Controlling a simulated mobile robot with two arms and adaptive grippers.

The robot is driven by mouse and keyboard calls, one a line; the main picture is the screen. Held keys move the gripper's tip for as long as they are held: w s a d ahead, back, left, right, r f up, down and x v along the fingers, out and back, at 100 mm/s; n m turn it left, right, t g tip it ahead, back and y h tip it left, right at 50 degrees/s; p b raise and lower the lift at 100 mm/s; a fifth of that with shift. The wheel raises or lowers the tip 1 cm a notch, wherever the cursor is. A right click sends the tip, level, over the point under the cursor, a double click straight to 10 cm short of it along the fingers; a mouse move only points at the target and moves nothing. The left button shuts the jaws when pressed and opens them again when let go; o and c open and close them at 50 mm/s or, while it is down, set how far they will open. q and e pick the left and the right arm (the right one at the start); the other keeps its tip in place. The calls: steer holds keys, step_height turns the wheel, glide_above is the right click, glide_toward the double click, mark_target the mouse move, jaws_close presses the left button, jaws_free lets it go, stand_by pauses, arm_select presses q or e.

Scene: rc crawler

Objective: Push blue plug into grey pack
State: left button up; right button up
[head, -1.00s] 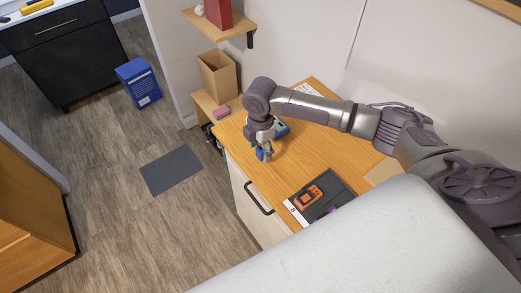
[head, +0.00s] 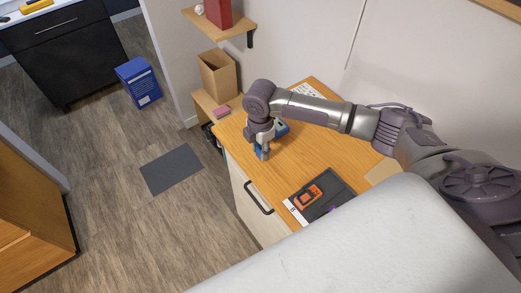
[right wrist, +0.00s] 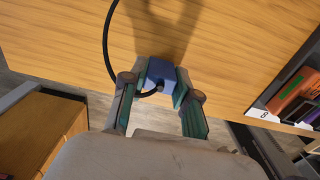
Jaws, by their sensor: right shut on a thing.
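My right gripper (head: 262,153) points down over the wooden worktop, close to its left front edge. In the right wrist view, the gripper (right wrist: 160,85) is shut on the blue plug (right wrist: 160,71), which sits between the green-lined fingers. A black cable (right wrist: 106,40) loops from the plug towards the top of that view. In the head view only a little blue shows at the fingertips. I cannot make out the grey pack for certain in either view. My left gripper is not in view.
A blue thing (head: 282,129) lies behind the gripper, partly hidden. A cardboard box (head: 218,76) stands beyond the far left end. The worktop between gripper and mat is clear.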

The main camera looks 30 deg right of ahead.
steer(key=shift+r+b, duration=0.3)
steer(key=shift+r, duration=0.4)
steer(key=r, duration=0.1)
steer(key=r+b, duration=0.1)
steer(key=shift+s+d+r, duration=0.2)
steer(key=shift+d+r, duration=0.05)
steer(key=shift+r, duration=0.05)
steer(key=s+d+r+b, duration=0.2)
steer(key=s+d+r, duration=0.4)
steer(key=s, duration=0.3)
steer(key=shift+d+r, duration=0.25)
steer(key=shift+r, duration=0.15)
steer(key=shift+a, duration=0.1)
steer(key=s+a+m+b, duration=0.3)
steer(key=a+m, duration=0.9)
steer(key=m, duration=0.7)
steer(key=shift+a+m, duration=0.15)
steer(key=shift+m, duration=0.15)
steer(key=shift+f, duration=0.1)
